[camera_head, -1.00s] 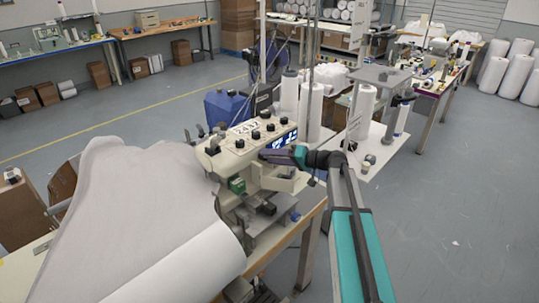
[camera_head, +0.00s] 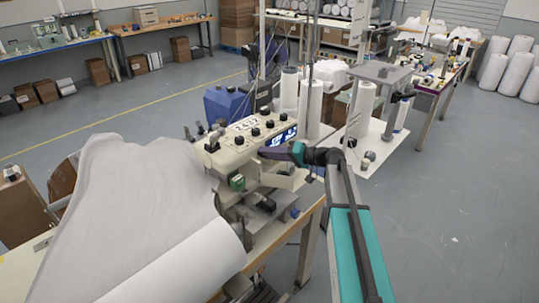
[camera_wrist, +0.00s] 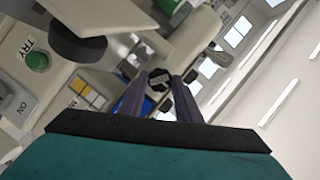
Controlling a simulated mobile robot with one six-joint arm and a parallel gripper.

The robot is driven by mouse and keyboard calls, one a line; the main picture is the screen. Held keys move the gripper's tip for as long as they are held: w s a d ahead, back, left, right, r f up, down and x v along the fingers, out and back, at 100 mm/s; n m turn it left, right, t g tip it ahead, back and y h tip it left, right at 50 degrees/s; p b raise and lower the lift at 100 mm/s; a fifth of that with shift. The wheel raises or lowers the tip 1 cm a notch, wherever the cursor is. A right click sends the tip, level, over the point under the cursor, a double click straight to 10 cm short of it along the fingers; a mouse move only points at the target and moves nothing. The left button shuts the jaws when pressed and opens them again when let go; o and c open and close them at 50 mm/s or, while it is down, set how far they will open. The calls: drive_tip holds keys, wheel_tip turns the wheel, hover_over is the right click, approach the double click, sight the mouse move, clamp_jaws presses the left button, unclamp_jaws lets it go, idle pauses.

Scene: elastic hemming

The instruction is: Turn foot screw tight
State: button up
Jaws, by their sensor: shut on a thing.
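The cream sewing machine (camera_head: 240,150) stands on the wood-edged table in the head view, with several black knobs along its top. My gripper (camera_head: 262,153) is at the machine's right end, in front of the lit blue panel. In the wrist view, my gripper (camera_wrist: 158,92) has its two grey fingers on either side of a small dark round knob (camera_wrist: 158,79) with pale marks on its face. I take this knob for the foot screw. The fingers are shut on it. In the head view the knob is hidden behind my gripper.
White cloth (camera_head: 130,220) covers the table's left side. A green button marked TRY (camera_wrist: 37,61) and a large black knob (camera_wrist: 78,42) are close by in the wrist view. White thread cones (camera_head: 311,110) stand behind the machine.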

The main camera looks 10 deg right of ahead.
drive_tip(key=shift+f+m+b, duration=0.2)
drive_tip(key=shift+m+b, duration=0.1)
drive_tip(key=shift+b, duration=0.15)
drive_tip(key=shift+f+m+t+y+b, duration=0.15)
drive_tip(key=shift+m+y+b, duration=0.55)
drive_tip(key=shift+m+b, duration=0.8)
drive_tip(key=shift+f+m+t+y+b, duration=0.1)
drive_tip(key=shift+m+t+y+b, duration=0.15)
drive_tip(key=shift+m+y+b, duration=0.85)
drive_tip(key=shift+r+m+h+b, duration=0.1)
drive_tip(key=shift+m+h+b, duration=0.3)
drive_tip(key=shift+b, duration=0.15)
drive_tip(key=o, duration=1.1)
drive_tip(key=shift+c, duration=0.2)
drive_tip(key=shift+d, duration=0.1)
drive_tip(key=b+v, duration=0.4)
drive_tip(key=v, duration=0.9)
drive_tip(key=shift+d, duration=0.35)
